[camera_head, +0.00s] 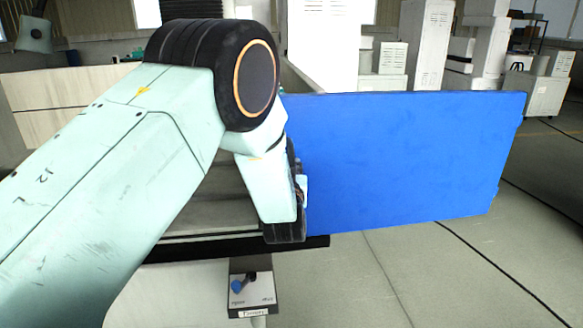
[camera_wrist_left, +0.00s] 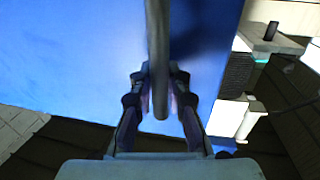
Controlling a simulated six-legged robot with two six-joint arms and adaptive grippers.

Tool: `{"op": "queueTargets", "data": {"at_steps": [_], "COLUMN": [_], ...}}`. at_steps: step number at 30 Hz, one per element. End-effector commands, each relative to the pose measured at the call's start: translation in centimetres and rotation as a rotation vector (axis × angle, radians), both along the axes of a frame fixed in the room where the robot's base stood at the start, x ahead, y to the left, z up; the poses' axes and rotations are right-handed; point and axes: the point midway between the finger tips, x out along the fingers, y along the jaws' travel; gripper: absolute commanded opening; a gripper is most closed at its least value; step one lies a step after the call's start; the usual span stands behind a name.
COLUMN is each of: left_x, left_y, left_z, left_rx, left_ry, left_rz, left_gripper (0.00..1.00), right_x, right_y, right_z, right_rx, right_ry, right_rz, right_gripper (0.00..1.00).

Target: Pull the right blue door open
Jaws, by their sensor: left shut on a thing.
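The right blue door (camera_head: 400,155) stands swung out to the right of the opening, its broad blue face toward me. In the left wrist view the blue door (camera_wrist_left: 75,60) fills the background. A grey bar handle (camera_wrist_left: 158,45) runs down between the fingers of my left gripper (camera_wrist_left: 159,90), which is shut on it. In the head view my left gripper (camera_head: 298,195) is at the door's left part, and my arm hides the handle and much of the opening. My right gripper is not in view.
Below the opening's dark lower edge (camera_head: 300,243) sits a small switch box (camera_head: 252,298) with a blue knob. Grey floor (camera_head: 400,270) is clear below and right of the door. White cabinets (camera_head: 430,45) stand farther back.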

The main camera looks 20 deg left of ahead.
Motion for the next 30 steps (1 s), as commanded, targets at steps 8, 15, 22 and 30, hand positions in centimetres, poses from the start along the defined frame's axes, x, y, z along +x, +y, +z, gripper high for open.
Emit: {"op": "queueTargets", "data": {"at_steps": [8,15,22,30], "left_x": [-0.25,-0.15,-0.02,-0.22], "left_y": [0.23,0.11,-0.02,-0.23], "left_z": [-0.4,-0.29,-0.14,-0.09], "left_rx": [0.0,0.0,0.0,0.001], "left_ry": [0.009,0.006,0.003,0.003], "left_rz": [0.004,0.003,0.003,0.002], "left_gripper": [0.0,0.27,0.39,0.39], "right_x": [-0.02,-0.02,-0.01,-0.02], "right_y": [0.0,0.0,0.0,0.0], "right_z": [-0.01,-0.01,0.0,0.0], "right_rx": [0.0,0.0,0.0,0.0], "right_ry": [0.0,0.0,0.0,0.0], "right_rz": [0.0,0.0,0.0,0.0], "right_gripper": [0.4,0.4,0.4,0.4]}}
